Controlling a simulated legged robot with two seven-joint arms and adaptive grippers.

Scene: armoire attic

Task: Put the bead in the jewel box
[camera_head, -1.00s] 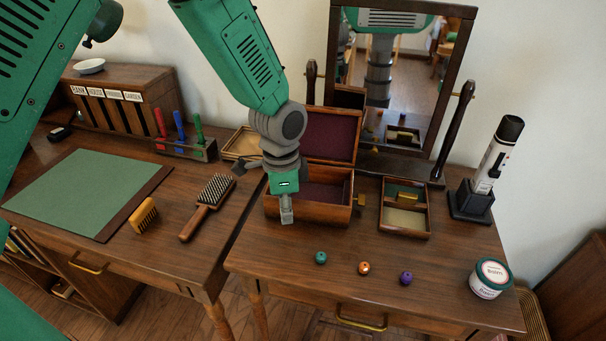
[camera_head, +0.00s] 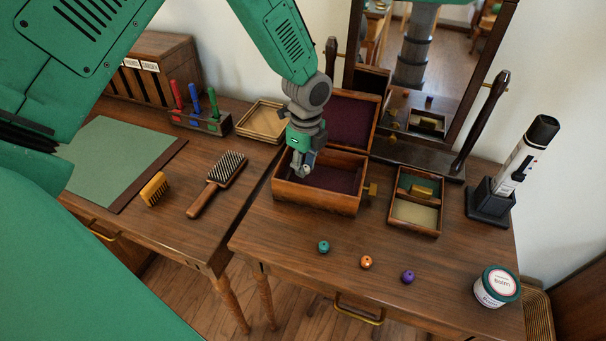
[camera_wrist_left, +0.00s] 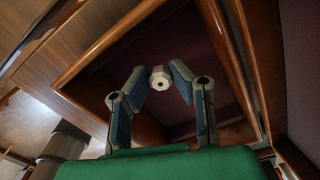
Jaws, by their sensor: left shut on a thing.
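The jewel box (camera_head: 315,199) is a wooden box with dark purple lining, its lid (camera_head: 352,118) standing open at the back. My left gripper (camera_head: 303,172) points down at the box's open top, toward its left part. In the left wrist view the gripper (camera_wrist_left: 160,82) is shut on a pale faceted bead (camera_wrist_left: 159,76) with a hole, held between the fingertips with the box's purple inside (camera_wrist_left: 207,60) behind it. The bead is hard to make out in the head view. Teal (camera_head: 323,246), orange (camera_head: 366,262) and purple (camera_head: 408,276) beads lie on the table in front. My right gripper is not in view.
A divided wooden tray (camera_head: 415,213) stands right of the box, and a mirror (camera_head: 425,85) behind. A balm jar (camera_head: 495,287) and a white device on a black stand (camera_head: 490,203) are at the right. A hairbrush (camera_head: 217,183) lies at the left.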

